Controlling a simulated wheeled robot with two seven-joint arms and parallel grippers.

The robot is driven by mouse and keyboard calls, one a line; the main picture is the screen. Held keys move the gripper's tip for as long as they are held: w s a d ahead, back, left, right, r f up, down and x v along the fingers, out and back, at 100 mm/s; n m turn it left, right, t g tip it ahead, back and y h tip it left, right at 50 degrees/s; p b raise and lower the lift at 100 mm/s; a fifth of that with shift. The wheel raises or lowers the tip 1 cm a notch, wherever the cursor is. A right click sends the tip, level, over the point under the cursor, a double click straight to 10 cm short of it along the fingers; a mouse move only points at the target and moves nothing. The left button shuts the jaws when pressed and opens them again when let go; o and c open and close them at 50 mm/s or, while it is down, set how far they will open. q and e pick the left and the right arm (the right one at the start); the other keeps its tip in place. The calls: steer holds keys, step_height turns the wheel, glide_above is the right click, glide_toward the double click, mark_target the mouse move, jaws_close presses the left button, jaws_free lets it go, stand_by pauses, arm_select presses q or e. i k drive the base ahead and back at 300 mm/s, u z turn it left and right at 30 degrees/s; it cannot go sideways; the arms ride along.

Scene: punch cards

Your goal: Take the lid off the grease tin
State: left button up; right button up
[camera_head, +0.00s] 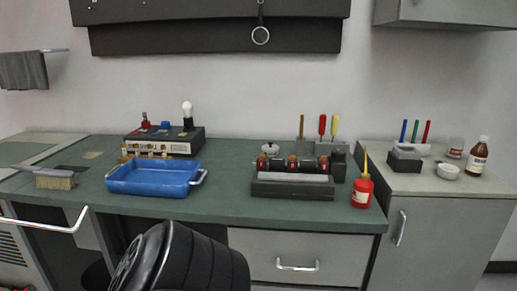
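No thing is clearly readable as the grease tin. A small round pot with a knobbed pale lid (270,148) stands at the back of the green bench, behind the dark rack. A small red and white tin (455,147) stands on the right-hand counter, beside a brown bottle. I cannot tell from this distance which of them is the grease tin. The lid on the pot appears seated. Neither my left nor my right gripper is in view.
A blue tray (152,188), a dark rack (292,188), a red oil bottle (362,192) and a brush (55,181) stand along the bench (225,208). A white bowl (448,171) and brown bottle (478,157) are on the right counter. A black ribbed shape (185,262) blocks the lower middle.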

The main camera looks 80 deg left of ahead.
mark_target(270, 148)
steer(key=u, duration=2.7)
steer(key=k, duration=0.4)
steer(key=z, duration=1)
steer(key=i, duration=0.5)
steer(key=u, duration=0.85)
